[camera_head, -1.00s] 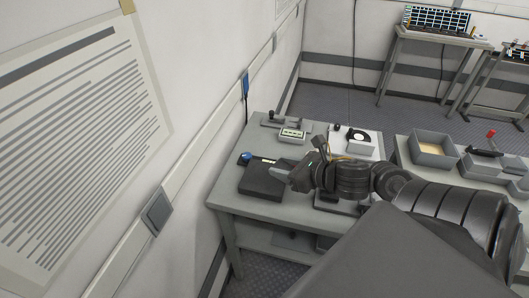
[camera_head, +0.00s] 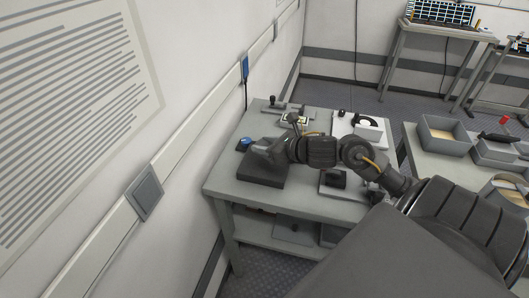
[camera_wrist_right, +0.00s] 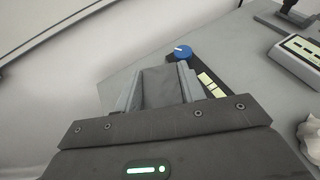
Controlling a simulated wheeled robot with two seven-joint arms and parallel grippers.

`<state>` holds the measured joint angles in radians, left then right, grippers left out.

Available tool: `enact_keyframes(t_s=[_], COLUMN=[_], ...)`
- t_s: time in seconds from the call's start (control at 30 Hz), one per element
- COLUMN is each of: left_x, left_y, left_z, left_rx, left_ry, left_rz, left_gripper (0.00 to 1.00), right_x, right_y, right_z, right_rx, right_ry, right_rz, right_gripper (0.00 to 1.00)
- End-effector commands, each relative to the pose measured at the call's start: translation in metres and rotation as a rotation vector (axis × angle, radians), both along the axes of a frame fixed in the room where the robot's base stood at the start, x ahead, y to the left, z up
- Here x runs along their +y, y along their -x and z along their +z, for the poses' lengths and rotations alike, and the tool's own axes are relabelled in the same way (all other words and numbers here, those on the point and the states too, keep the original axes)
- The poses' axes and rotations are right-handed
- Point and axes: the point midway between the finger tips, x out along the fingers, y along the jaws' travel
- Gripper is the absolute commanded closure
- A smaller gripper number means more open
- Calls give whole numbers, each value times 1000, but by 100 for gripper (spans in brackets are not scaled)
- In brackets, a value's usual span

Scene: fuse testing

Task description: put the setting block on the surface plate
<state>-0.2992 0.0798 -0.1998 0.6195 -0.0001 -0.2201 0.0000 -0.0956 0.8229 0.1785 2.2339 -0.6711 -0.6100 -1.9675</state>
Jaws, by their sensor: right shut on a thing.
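My right gripper (camera_head: 262,148) is low over the left part of the near table, at a flat dark slab (camera_head: 262,174). In the right wrist view its two grey fingers (camera_wrist_right: 160,88) are shut on a dark grey block (camera_wrist_right: 163,86), which I take to be the setting block. The block's lower part is hidden by the gripper body. A blue knob (camera_head: 244,143) is just beyond the fingers; it also shows in the wrist view (camera_wrist_right: 183,52), with pale strips beside it. I cannot tell for certain which thing is the surface plate, or whether the block touches the slab. My left gripper is out of view.
A white plate (camera_head: 344,131) with a round device stands right of the gripper. A small fixture with pale strips (camera_wrist_right: 303,55) is at the wrist view's right. Grey bins (camera_head: 444,148) stand on the right-hand table. The wall borders the near table's left side.

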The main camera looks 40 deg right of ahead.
Motion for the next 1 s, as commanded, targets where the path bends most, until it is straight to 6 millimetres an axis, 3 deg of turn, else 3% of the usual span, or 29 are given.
enact_keyframes(t_s=[0.13, 0.43, 0.87, 0.9, 1.0], left_x=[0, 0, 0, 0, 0], left_y=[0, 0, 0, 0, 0], left_z=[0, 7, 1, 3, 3], left_rx=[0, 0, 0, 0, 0], left_ry=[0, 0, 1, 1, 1], left_rz=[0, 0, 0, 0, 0], left_gripper=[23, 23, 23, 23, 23], right_x=[-1, -1, -1, -1, -1], right_y=[-3, -6, -6, -5, -5], right_z=[-1, -33, -39, -39, -39], right_rx=[-5, -3, -5, 0, 0], right_ry=[-2, -4, 1, 2, 2], right_rz=[-2, -1, 0, 1, 1], right_gripper=[100, 100, 100, 55, 42])
